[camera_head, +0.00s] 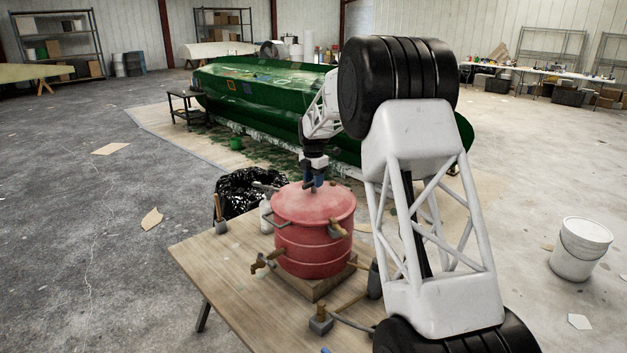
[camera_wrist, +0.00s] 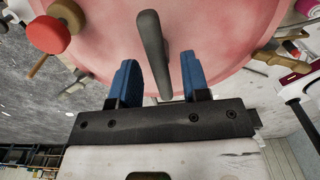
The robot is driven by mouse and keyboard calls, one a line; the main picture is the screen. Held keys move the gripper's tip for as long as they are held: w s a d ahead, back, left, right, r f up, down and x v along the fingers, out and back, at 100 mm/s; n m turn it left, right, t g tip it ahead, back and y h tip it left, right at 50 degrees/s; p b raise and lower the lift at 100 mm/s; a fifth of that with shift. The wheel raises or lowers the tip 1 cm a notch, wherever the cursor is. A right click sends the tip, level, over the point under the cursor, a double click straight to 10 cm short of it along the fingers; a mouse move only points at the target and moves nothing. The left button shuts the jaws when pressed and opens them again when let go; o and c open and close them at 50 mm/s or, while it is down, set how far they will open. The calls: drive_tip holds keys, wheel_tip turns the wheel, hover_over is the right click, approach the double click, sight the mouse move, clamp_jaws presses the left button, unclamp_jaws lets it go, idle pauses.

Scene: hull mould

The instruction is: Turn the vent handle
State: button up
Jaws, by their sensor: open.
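A red round pressure pot (camera_head: 312,243) stands on the wooden table, and its pinkish-red lid fills the upper part of the wrist view (camera_wrist: 228,40). My gripper (camera_head: 314,180) is pointed down at the lid top. In the wrist view my gripper (camera_wrist: 159,66) is open, with a blue finger on each side of a dark grey bar handle (camera_wrist: 152,45). The bar lies between the fingers, with a gap visible on both sides. I cannot tell for certain that this bar is the vent handle.
Brass taps (camera_head: 264,261) stick out from the pot's side. A red knob (camera_wrist: 47,34) shows at the wrist view's upper left. The wooden table (camera_head: 232,285) also bears a bottle and hose fittings. A black bag (camera_head: 240,190) and green hull mould (camera_head: 258,105) lie behind.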

clamp_jaws()
drive_tip(key=shift+r+m, duration=0.1)
drive_tip(key=shift+m, duration=0.2)
drive_tip(key=m, duration=0.8)
drive_tip(key=shift+m, duration=0.4)
drive_tip(key=m, duration=0.4)
drive_tip(key=shift+m, duration=2.3)
